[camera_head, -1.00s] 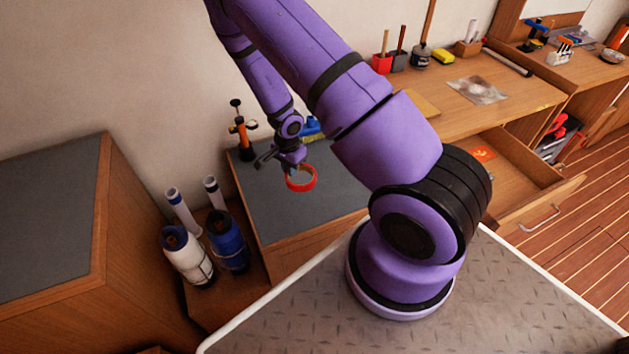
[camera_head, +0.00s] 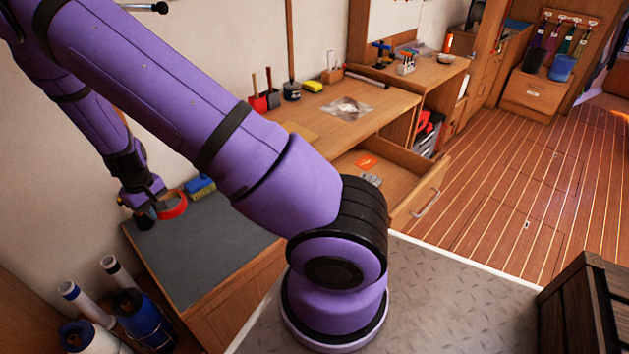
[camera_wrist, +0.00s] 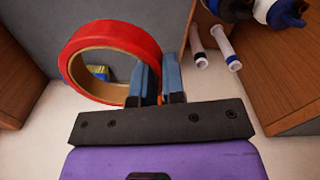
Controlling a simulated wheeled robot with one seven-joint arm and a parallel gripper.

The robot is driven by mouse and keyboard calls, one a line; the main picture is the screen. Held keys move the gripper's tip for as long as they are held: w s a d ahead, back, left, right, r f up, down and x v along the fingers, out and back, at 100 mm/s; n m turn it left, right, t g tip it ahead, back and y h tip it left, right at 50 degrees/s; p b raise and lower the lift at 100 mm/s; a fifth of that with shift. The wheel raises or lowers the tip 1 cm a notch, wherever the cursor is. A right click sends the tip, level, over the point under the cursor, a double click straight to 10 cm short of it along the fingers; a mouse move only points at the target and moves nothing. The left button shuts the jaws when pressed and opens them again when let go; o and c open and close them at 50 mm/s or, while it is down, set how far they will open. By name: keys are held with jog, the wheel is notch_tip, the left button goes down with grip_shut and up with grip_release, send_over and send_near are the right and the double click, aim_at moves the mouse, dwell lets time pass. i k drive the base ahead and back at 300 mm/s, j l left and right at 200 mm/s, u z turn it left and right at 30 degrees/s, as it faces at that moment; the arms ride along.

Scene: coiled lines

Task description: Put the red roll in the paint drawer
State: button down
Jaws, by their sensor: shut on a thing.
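The red roll (camera_head: 173,205) is a ring of red tape held in my gripper (camera_head: 150,201) above the grey-topped cabinet by the wall. In the wrist view, my gripper (camera_wrist: 158,84) is shut on the rim of the red roll (camera_wrist: 72,73), which hangs to the left of the fingers. An open drawer (camera_head: 402,213) juts out below the wooden bench, to the right of my arm's upper links. An orange packet and a small grey item lie inside it. I cannot read any label that marks it as the paint drawer. My arm hides part of the drawer's left side.
The grey-topped cabinet (camera_head: 215,259) has a blue brush (camera_head: 200,187) on it. Rolled charts (camera_head: 86,303) stand at lower left. A dark crate (camera_head: 585,310) stands at lower right. The plank floor is clear.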

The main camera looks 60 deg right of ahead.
aim_at(402, 180)
jog(key=k+l+z, duration=0.2)
jog(key=k+l, duration=0.55)
